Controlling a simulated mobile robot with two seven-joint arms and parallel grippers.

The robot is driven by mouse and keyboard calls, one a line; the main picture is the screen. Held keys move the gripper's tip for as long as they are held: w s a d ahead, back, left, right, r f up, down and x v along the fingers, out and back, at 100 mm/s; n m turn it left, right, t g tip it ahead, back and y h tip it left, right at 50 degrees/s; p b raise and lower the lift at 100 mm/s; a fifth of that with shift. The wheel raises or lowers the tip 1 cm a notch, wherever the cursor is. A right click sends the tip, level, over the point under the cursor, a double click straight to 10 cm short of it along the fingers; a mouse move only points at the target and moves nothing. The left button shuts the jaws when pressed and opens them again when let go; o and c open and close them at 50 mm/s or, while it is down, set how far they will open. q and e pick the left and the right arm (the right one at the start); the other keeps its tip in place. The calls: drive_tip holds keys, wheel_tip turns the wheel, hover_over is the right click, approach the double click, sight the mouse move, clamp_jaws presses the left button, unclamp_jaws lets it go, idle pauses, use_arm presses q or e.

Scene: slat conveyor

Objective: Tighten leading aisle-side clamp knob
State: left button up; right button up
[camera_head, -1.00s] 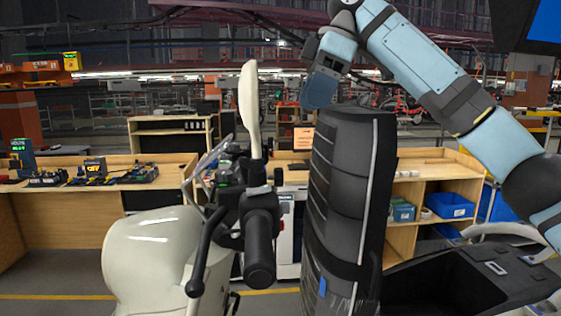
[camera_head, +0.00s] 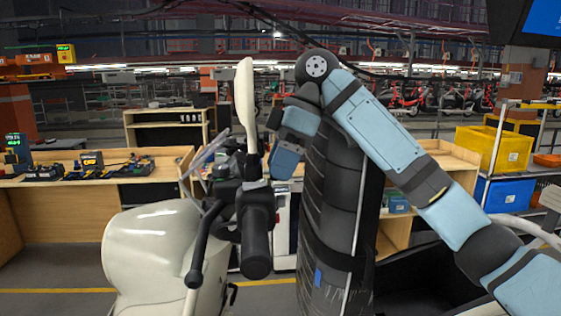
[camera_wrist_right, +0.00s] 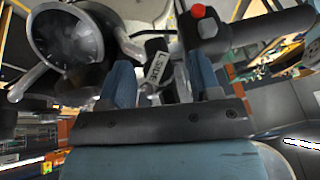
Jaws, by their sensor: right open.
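My right gripper (camera_head: 284,162) is beside the scooter's handlebar (camera_head: 255,235) in the head view, its fingers partly behind the tall dark ribbed column. In the right wrist view its two blue fingers (camera_wrist_right: 160,75) are apart. A red-topped dark part (camera_wrist_right: 198,12) is just beyond the right finger. I cannot make out a clamp knob for certain in either view. My left gripper is not in view.
The scooter's pale body (camera_head: 150,250) and mirror (camera_head: 245,100) stand close to the gripper. The tall dark column (camera_head: 330,220) rises right of the handlebar. In the wrist view a round dark gauge or lamp (camera_wrist_right: 65,38) is at upper left. Workbenches (camera_head: 60,210) stand behind.

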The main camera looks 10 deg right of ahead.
drive_tip(key=shift+w+f, duration=0.1)
drive_tip(key=shift+f, duration=0.05)
drive_tip(key=shift+a, duration=0.1)
drive_tip(key=c, duration=0.9)
drive_tip(key=shift+c, duration=0.2)
drive_tip(key=t, duration=0.2)
drive_tip(key=n+t, duration=0.1)
drive_tip(key=t, duration=0.1)
drive_tip(key=t+b, duration=0.1)
drive_tip(key=t, duration=0.1)
drive_tip(key=shift+s, duration=0.4)
drive_tip(key=shift+t, duration=0.3)
